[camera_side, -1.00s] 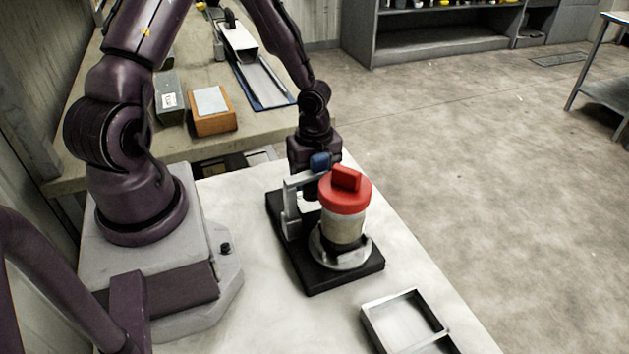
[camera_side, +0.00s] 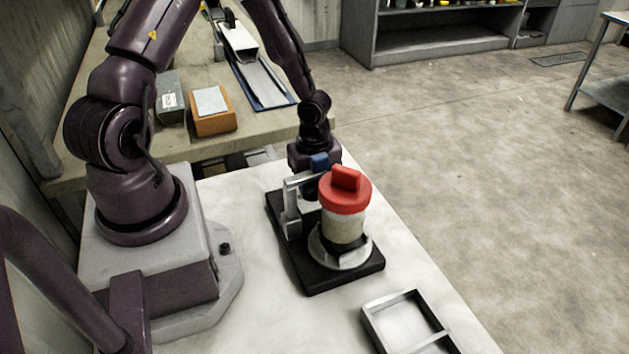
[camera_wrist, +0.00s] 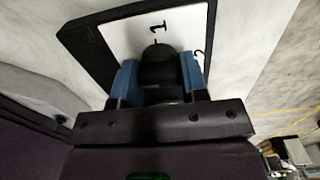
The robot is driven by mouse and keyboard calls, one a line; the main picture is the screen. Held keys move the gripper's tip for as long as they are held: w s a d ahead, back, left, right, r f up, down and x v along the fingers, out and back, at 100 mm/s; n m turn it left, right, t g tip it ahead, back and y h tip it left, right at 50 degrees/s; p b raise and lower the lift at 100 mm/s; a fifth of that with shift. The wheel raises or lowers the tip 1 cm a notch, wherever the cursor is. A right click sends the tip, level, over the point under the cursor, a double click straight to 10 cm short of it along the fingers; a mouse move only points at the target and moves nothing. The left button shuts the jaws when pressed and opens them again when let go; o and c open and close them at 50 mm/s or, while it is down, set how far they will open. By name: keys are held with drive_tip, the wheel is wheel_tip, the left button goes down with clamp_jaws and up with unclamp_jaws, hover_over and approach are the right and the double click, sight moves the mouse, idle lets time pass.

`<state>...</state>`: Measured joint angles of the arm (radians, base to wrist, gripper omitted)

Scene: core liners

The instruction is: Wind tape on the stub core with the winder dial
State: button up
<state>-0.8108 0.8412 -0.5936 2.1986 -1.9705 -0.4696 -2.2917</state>
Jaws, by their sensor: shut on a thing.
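The winder is a black base (camera_side: 318,283) on the white bench, with a grey bracket (camera_side: 290,213) at its back. A pale stub core (camera_side: 343,229) stands upright on a light round plate at the base's front, under a red cap (camera_side: 345,195) with a raised grip. My gripper (camera_side: 318,165) is behind the bracket, mostly hidden there apart from one blue finger. In the wrist view my gripper (camera_wrist: 158,80) has its two blue fingers shut on the rounded black dial knob (camera_wrist: 157,66). The knob stands before a white dial face (camera_wrist: 192,22) marked 1 and 2.
An open metal tray (camera_side: 375,327) lies on the bench to the front right of the winder. A wooden box (camera_side: 212,124) and a long blue-edged tray (camera_side: 262,83) sit on the back bench. The white bench top (camera_side: 245,215) left of the winder is clear.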

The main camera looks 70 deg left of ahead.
drive_tip(key=m, duration=0.6)
drive_tip(key=shift+m, duration=0.4)
drive_tip(key=m, duration=1)
drive_tip(key=shift+m, duration=0.4)
drive_tip(key=m, duration=0.3)
drive_tip(key=shift+m, duration=0.3)
drive_tip(key=m, duration=0.6)
drive_tip(key=shift+m, duration=0.4)
